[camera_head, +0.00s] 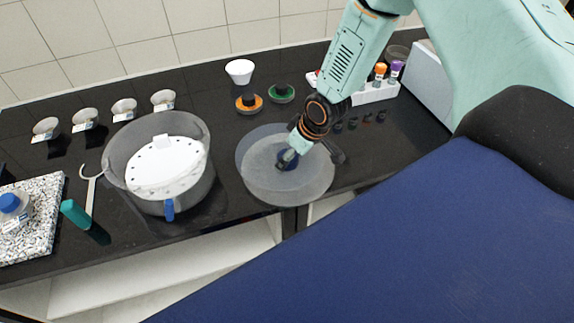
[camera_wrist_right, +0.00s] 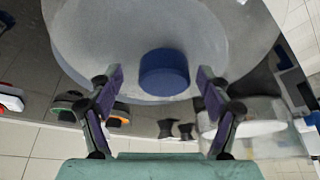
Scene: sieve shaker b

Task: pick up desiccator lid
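The desiccator lid (camera_head: 262,180) is a translucent grey disc with a dark blue knob on top, lying on the black bench near its front edge. My right gripper (camera_head: 308,157) reaches down over the lid and partly covers the knob. In the right wrist view the blue knob (camera_wrist_right: 165,76) sits between the spread fingers of the right gripper (camera_wrist_right: 160,82), with a gap on either side. The lid (camera_wrist_right: 105,45) fills the top of that view. The desiccator bowl (camera_head: 155,175), with a white perforated plate inside, stands left of the lid. My left gripper is not in view.
Orange (camera_head: 249,104) and green (camera_head: 281,94) capped items and a white cup (camera_head: 240,70) stand behind the lid. A white rack (camera_head: 372,93) with capped tubes is at the back right. Several small labelled dishes line the back left. A teal-handled tool (camera_head: 76,214) lies left of the bowl.

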